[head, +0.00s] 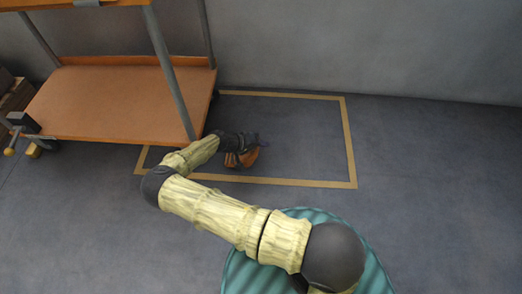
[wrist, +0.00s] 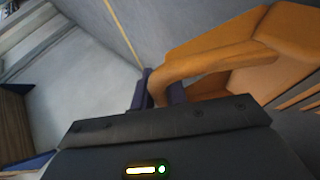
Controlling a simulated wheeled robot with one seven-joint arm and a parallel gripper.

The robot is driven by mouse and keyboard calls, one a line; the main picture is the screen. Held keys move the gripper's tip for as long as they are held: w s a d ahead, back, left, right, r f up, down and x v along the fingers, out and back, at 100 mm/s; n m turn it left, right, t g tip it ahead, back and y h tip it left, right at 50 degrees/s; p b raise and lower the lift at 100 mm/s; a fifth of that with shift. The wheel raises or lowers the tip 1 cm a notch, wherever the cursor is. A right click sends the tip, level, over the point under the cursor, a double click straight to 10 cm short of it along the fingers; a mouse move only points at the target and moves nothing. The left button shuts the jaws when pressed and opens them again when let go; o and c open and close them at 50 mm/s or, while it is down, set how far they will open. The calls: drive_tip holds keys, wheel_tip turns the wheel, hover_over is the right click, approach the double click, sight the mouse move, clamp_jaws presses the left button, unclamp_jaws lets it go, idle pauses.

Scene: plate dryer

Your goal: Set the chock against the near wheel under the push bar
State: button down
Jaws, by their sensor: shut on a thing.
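The orange chock (head: 243,158) is in my gripper (head: 240,148), low over or on the floor inside the taped rectangle. Whether it touches the floor is unclear. In the wrist view the chock (wrist: 285,35) shows large at the right, and the dark blue fingers (wrist: 158,90) are shut on its curved handle. The cart (head: 120,102) with orange shelves and grey posts stands to the left of my gripper. A yellow caster wheel (head: 34,151) shows under its left end. My forearm hides part of the cart's near right corner. I cannot pick out the push bar.
A tan tape rectangle (head: 350,150) marks the floor to the right of the cart, with its left part under the cart's edge. Brown boxes (head: 14,100) stand at the far left. A grey wall (head: 380,45) runs behind. The floor at right is clear.

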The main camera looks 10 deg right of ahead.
wheel_tip(320, 180, down, 3)
drive_tip(key=shift+f+b, duration=0.15)
drive_tip(key=shift+b, duration=0.75)
drive_tip(key=c, duration=1.4)
unclamp_jaws()
drive_tip(key=p+v, duration=0.6)
drive_tip(key=v, duration=0.6)
